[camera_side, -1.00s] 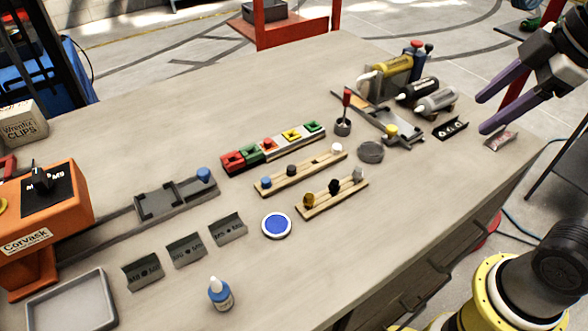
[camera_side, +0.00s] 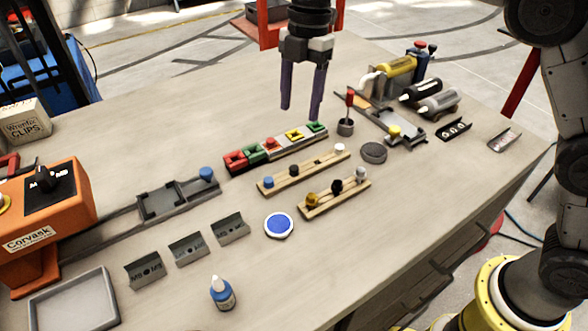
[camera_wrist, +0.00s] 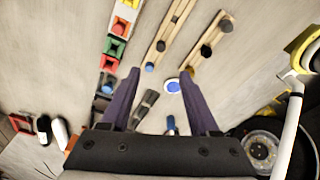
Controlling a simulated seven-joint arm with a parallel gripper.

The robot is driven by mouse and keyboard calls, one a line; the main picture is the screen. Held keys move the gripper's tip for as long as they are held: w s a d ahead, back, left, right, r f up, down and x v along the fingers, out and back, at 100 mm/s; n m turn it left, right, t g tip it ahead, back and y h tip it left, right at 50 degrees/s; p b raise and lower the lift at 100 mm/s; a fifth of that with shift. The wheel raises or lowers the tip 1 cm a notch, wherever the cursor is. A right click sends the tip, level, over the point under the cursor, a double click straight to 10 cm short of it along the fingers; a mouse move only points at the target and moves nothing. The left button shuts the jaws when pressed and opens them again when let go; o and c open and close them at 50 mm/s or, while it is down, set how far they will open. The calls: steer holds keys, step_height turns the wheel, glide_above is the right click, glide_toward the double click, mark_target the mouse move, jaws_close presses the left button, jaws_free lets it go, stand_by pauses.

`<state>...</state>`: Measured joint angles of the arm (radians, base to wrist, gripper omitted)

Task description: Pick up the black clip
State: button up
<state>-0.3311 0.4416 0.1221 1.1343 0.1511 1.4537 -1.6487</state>
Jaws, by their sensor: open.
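Two wooden strips carry small coloured pieces. The back strip (camera_side: 302,174) holds a blue piece, a black piece (camera_side: 291,169) and a white piece. The front strip (camera_side: 325,200) holds a gold piece, a black piece (camera_side: 336,187) and a grey piece. I cannot tell which black piece is the black clip. Both also show in the wrist view, on the left strip (camera_wrist: 161,46) and the right strip (camera_wrist: 206,51). My gripper (camera_side: 301,112) points down, open and empty, high above the table near the coloured block row. Its fingers (camera_wrist: 160,74) spread below the strips in the wrist view.
A row of coloured blocks (camera_side: 275,146) lies behind the strips. A red-handled tool stands in a cup (camera_side: 345,127), beside a grey round disc (camera_side: 373,153). A blue disc (camera_side: 279,225), grey holders (camera_side: 189,249) and a dropper bottle (camera_side: 223,294) lie in front.

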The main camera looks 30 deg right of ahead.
glide_above(294, 167)
steer(key=f, duration=0.8)
steer(key=shift+w+d+f, duration=0.1)
steer(key=shift+d, duration=0.2)
steer(key=shift+a+f, duration=0.2)
steer(key=shift+f, duration=2.5)
jaws_close()
